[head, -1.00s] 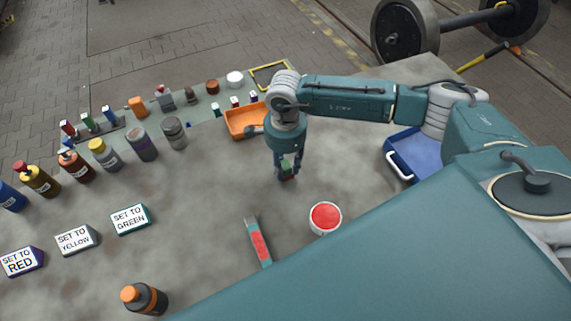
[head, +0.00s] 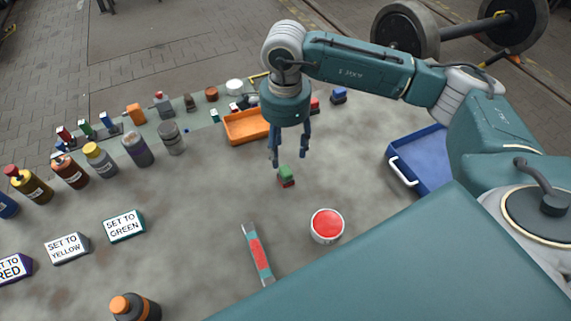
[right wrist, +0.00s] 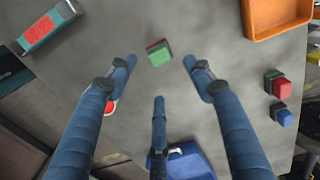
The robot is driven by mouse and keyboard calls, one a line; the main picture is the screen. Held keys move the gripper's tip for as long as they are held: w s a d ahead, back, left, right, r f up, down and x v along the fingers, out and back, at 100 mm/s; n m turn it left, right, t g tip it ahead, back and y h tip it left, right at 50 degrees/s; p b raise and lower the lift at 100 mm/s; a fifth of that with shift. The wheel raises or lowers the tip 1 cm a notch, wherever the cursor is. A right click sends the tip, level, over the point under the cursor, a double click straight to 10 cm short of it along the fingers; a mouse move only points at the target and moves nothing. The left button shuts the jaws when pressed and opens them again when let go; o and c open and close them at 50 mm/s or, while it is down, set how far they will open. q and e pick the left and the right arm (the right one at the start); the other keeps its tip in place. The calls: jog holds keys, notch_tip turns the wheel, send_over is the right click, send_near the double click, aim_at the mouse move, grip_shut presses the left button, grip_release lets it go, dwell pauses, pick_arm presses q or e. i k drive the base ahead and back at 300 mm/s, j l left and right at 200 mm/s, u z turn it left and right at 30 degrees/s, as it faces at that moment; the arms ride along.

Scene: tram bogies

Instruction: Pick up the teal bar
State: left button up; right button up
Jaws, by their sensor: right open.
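The teal bar (head: 257,253) lies flat on the grey table, with a red strip along its face. It also shows at the top left of the right wrist view (right wrist: 48,25). My right gripper (head: 289,156) is open and empty, pointing down above a small green-and-red block (head: 286,175), up and to the right of the bar. In the right wrist view its spread fingers (right wrist: 158,72) are apart from the block and the bar. My left gripper is not in view.
A white tin with a red top (head: 327,225) stands just right of the bar. An orange tray (head: 246,140) and a blue bin (head: 402,172) stand farther back. Several bottles and a "SET TO GREEN" sign (head: 124,226) are at left. Table between sign and bar is clear.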

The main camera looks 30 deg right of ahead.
aim_at(263, 266)
jog(key=k, duration=2)
